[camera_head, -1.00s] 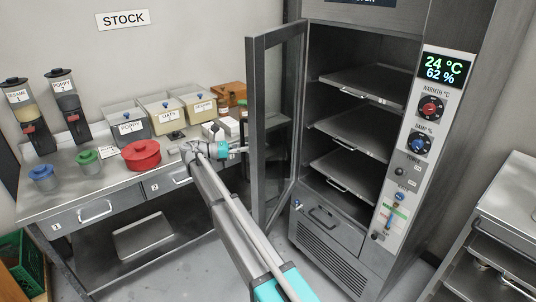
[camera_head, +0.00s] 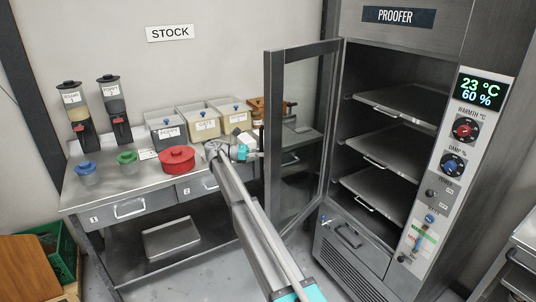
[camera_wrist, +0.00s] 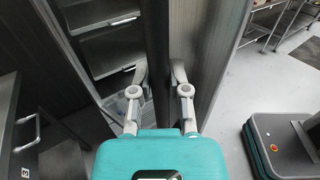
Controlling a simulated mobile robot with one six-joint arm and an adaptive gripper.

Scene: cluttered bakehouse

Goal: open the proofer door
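The proofer (camera_head: 405,30) stands at the right with its tall framed glass door (camera_head: 272,150) swung well out to the left. The cavity and its shelves are exposed. My gripper (camera_head: 246,152) is at the door's free edge, at about mid height; its fingertips are hard to make out there. In the wrist view my gripper (camera_wrist: 160,78) has its fingers apart, one on each side of a dark upright bar, which looks like the door's edge (camera_wrist: 158,40). I cannot tell whether either finger touches it.
A steel stock table (camera_head: 125,188) with dispensers, bins and a red pot (camera_head: 177,158) stands left of the door, close to my gripper. A green crate (camera_head: 60,255) is at the lower left. A steel rack (camera_head: 525,250) is at the right.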

